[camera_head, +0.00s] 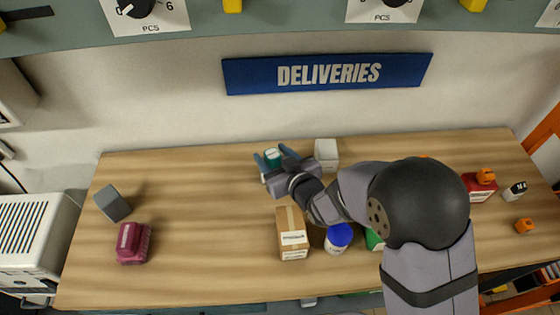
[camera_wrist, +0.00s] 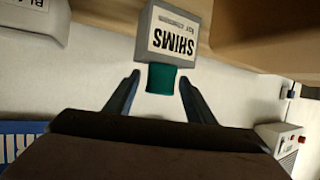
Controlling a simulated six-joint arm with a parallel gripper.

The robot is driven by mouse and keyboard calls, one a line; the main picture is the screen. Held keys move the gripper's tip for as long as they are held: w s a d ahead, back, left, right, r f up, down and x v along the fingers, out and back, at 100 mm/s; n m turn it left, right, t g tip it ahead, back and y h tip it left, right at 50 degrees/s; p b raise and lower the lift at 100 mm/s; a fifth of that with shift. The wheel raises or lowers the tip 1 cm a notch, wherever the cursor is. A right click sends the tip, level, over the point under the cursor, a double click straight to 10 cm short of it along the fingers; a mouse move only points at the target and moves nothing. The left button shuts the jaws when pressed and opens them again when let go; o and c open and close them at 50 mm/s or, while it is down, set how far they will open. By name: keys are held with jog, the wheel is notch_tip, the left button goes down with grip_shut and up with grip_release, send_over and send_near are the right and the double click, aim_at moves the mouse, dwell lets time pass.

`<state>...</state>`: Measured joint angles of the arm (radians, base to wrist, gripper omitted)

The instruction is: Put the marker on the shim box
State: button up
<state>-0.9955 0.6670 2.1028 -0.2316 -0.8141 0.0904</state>
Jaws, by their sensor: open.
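A grey box labelled SHIMS, the shim box (camera_wrist: 178,32), hangs upside down at the top of the wrist view, because that view is inverted. A short teal cylinder, which I take to be the marker (camera_wrist: 161,79), meets the box's upper face and appears to stand on it. My gripper (camera_wrist: 157,88) is open, with one finger on each side of the cylinder and visible gaps on both sides. In the head view, my gripper (camera_head: 272,157) is at the back of the table around the teal marker (camera_head: 272,156). The shim box is mostly hidden there.
A white box (camera_head: 326,152) stands just right of my gripper. A cardboard box (camera_head: 293,240), a blue-lidded jar (camera_head: 339,236) and a partly hidden green item (camera_head: 374,240) are nearer the front. A dark grey block (camera_head: 112,203) and magenta object (camera_head: 133,243) are left. The left-middle table is clear.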

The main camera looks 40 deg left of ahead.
jog(key=shift+r, duration=0.15)
jog(key=b+v, duration=0.2)
jog(key=v, duration=1)
jog(key=shift+w+r, duration=0.1)
jog(key=shift+w, duration=0.05)
